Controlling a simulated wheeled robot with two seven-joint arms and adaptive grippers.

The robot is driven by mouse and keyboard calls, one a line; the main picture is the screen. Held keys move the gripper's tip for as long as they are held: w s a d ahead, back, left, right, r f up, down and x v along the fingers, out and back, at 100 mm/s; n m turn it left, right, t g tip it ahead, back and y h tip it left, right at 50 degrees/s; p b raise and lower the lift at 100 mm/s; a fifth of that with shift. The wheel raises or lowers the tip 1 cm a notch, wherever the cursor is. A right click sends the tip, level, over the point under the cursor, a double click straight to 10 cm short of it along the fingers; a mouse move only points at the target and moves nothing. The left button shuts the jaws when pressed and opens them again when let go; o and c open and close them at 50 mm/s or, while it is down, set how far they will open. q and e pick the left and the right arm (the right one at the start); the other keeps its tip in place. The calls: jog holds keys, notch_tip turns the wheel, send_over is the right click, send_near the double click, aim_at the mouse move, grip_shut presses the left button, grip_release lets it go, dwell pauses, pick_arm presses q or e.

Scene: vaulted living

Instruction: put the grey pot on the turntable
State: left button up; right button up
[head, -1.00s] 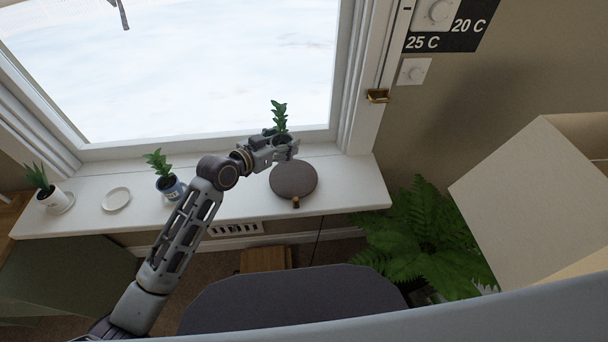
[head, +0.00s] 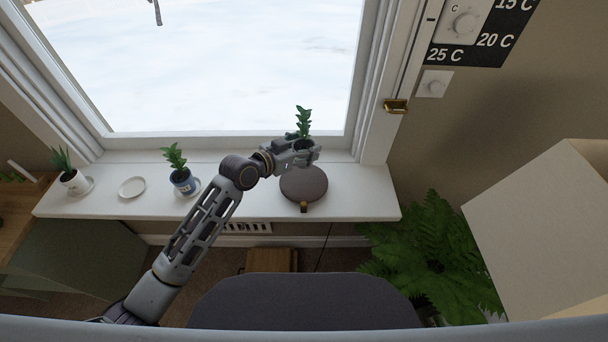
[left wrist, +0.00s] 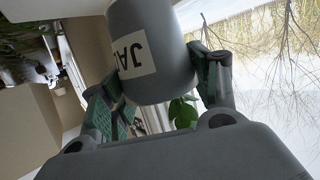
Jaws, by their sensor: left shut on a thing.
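The grey pot (left wrist: 152,55), with a pale label and a green plant in it, is held between the fingers of my left gripper (head: 309,152). The plant (head: 304,122) sticks up above the gripper in the head view, where the gripper hides most of the pot. The turntable (head: 304,187) is a dark round disc with a small brass knob at its front, on the white sill. My left gripper is over its back edge in the picture; the height above it is hard to tell. My right gripper is not in view.
The window is behind. A large fern (head: 435,255) is below the sill at the right.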

pick_arm(q)
jog(key=shift+f, duration=2.75)
jog(key=shift+f, duration=1.85)
jog(key=shift+f, duration=0.15)
jog(key=o, duration=1.3)
jog(key=shift+v, duration=2.3)
jog(key=shift+b+v, duration=0.55)
jog(key=shift+v, duration=3.15)
